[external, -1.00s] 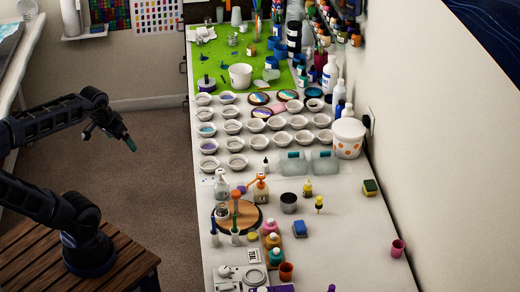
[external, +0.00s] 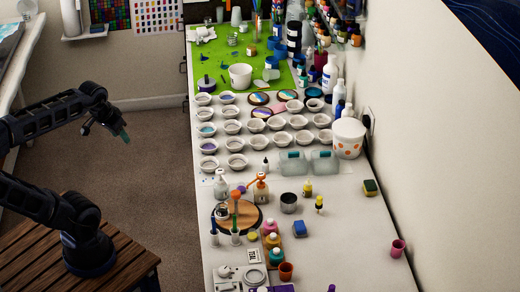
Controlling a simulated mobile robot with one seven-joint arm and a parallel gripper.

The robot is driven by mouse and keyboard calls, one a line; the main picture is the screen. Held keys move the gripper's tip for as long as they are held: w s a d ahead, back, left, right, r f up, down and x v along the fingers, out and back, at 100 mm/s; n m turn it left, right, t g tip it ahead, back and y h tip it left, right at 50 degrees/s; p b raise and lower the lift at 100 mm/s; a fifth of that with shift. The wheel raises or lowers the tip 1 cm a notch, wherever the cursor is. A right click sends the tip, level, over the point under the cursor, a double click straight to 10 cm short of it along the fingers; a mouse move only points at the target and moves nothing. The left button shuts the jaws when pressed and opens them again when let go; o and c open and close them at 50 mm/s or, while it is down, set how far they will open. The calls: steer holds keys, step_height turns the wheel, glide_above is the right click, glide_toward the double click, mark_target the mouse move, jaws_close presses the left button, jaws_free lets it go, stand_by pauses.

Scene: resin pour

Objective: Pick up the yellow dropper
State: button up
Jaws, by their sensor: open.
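Two small yellow bottles with dark tops stand upright on the long white table. One yellow bottle (external: 307,189) is just right of a dark grey cup. The other, slimmer yellow bottle (external: 319,203) is slightly nearer and to the right. I cannot tell for sure which is the yellow dropper. My gripper (external: 124,137) is open and empty. It hangs over the floor left of the table, well apart from both bottles. Its fingertips are small and dark in this view.
White bowls (external: 237,161) fill the middle. A white bucket (external: 348,138) is by the wall. The table's front right is mostly clear.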

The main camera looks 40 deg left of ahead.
mark_target(319, 202)
steer(key=w+d+r+m+t+h, duration=0.2)
steer(key=w+d+r+h, duration=0.15)
steer(key=w+d, duration=0.75)
steer(key=w+d+r+m+t+h, duration=0.2)
steer(key=w+d+r+m, duration=0.15)
steer(key=w+d, duration=0.7)
steer(key=w+d+f+t+h, duration=0.1)
steer(key=w+d, duration=0.2)
steer(key=d, duration=0.5)
steer(key=w+d+f+m+t, duration=0.1)
steer(key=w+d, duration=0.3)
steer(key=d, duration=0.5)
steer(key=w+d+f+t+h, duration=0.1)
steer(key=w+d+f, duration=0.15)
steer(key=d, duration=0.55)
steer(key=f, duration=1.8)
steer(key=w+f, duration=0.1)
steer(key=f, duration=0.9)
steer(key=shift+d, duration=0.25)
steer(key=shift+x, duration=5.35)
steer(key=shift+s+f, duration=0.15)
steer(key=shift+f, duration=0.05)
steer(key=c, duration=0.9)
